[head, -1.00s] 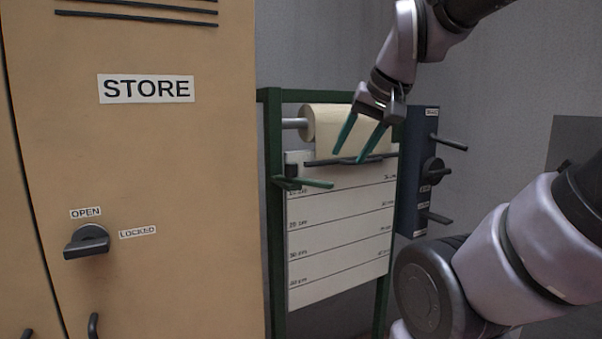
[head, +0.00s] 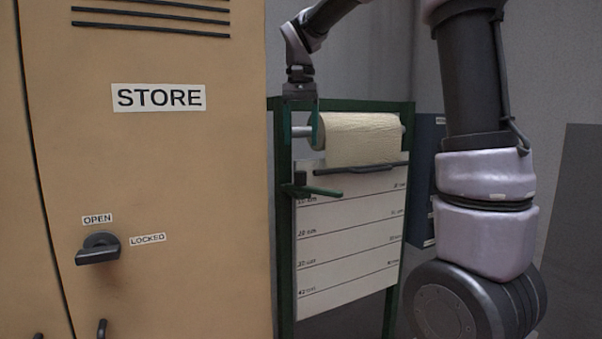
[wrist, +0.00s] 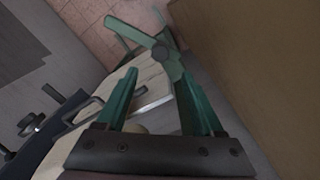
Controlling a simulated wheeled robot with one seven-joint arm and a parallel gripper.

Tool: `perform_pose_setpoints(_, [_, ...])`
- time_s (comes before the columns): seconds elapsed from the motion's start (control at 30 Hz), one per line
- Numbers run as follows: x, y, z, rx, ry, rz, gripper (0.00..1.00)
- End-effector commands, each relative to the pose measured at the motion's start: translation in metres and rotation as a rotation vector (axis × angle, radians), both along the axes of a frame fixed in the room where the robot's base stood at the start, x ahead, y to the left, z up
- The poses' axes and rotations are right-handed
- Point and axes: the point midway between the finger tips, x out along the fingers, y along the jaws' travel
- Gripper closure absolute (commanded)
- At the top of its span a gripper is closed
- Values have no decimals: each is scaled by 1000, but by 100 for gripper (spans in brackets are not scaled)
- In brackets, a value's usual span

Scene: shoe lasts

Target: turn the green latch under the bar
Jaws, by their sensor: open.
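The green latch (head: 318,191) is a lever on the left post of a green frame. It sticks out to the right from a dark pivot, roughly level, just below the dark bar (head: 360,170). In the wrist view the latch (wrist: 130,30) lies beyond the fingertips, with a dark round knob at its pivot. My gripper (head: 301,138) is open and empty above the latch, by the left end of the roll. Its teal fingers (wrist: 160,75) point down toward the latch, apart from it.
A cream roll (head: 362,138) hangs on a rod in the frame, above a white marked board (head: 348,245). A tan STORE cabinet (head: 200,240) stands close on the left. A blue panel (head: 425,160) is partly hidden behind my arm.

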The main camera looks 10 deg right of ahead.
Motion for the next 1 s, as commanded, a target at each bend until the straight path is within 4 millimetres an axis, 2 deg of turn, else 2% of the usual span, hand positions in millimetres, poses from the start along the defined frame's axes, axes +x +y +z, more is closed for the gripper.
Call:
perform_pose_setpoints(0.3, [-1, 0, -60, 1, 3, 1, 31])
perform_pose_setpoints(0.5, [-1, 0, -87, 2, 1, 1, 31])
perform_pose_setpoints(0.67, [-1, 0, -95, 1, -2, 1, 31])
perform_pose_setpoints(0.9, [-1, 0, -96, 1, -2, 0, 31])
perform_pose_setpoints(0.93, [-1, -1, -96, 1, -2, 0, 35])
perform_pose_setpoints(1.0, [-1, 0, -96, 1, -2, 0, 61])
